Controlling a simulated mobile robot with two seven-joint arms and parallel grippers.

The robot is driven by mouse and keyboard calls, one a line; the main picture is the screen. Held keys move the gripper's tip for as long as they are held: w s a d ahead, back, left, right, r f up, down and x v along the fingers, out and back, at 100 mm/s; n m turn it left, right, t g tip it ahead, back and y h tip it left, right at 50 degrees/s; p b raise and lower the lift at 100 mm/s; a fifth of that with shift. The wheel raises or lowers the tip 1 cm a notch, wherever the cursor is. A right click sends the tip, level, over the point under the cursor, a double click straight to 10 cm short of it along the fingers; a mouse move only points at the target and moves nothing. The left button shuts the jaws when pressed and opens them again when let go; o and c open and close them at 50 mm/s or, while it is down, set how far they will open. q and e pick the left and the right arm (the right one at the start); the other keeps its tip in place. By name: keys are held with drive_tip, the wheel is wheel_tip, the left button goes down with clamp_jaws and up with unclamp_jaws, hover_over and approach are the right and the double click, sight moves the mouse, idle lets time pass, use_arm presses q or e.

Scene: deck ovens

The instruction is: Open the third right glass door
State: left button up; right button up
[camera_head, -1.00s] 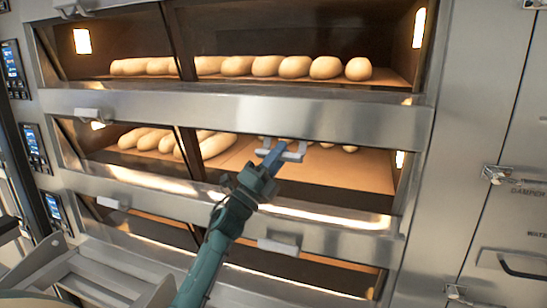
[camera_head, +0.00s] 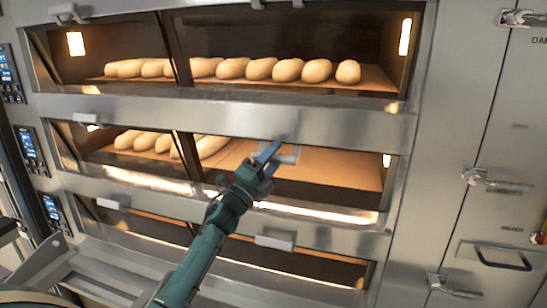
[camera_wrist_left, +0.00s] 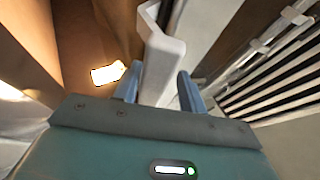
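The deck oven has stacked pairs of glass doors, left and right. In the head view, my left gripper (camera_head: 268,156) is at the pale handle (camera_head: 288,154) of the right glass door (camera_head: 335,176) on the middle visible deck. In the left wrist view, its two blue fingers (camera_wrist_left: 158,88) are apart, one on each side of the handle (camera_wrist_left: 162,55). I cannot tell whether they touch it. The door looks closed. The lower right door (camera_head: 300,265) has its own handle (camera_head: 275,242). My right gripper is not in view.
Loaves (camera_head: 261,69) lie on the top visible deck, and more loaves (camera_head: 150,140) lie at the left of the middle deck. Control panels (camera_head: 30,145) are on the left. A steel cabinet with latches (camera_head: 495,182) stands on the right.

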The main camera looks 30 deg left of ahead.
use_arm(q)
drive_tip(key=shift+o, duration=0.5)
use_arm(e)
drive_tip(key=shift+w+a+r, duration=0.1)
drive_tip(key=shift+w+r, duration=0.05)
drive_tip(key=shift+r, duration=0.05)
use_arm(q)
drive_tip(key=shift+s+f, duration=0.1)
drive_tip(key=b+v, duration=0.4)
drive_tip(key=v, duration=0.9)
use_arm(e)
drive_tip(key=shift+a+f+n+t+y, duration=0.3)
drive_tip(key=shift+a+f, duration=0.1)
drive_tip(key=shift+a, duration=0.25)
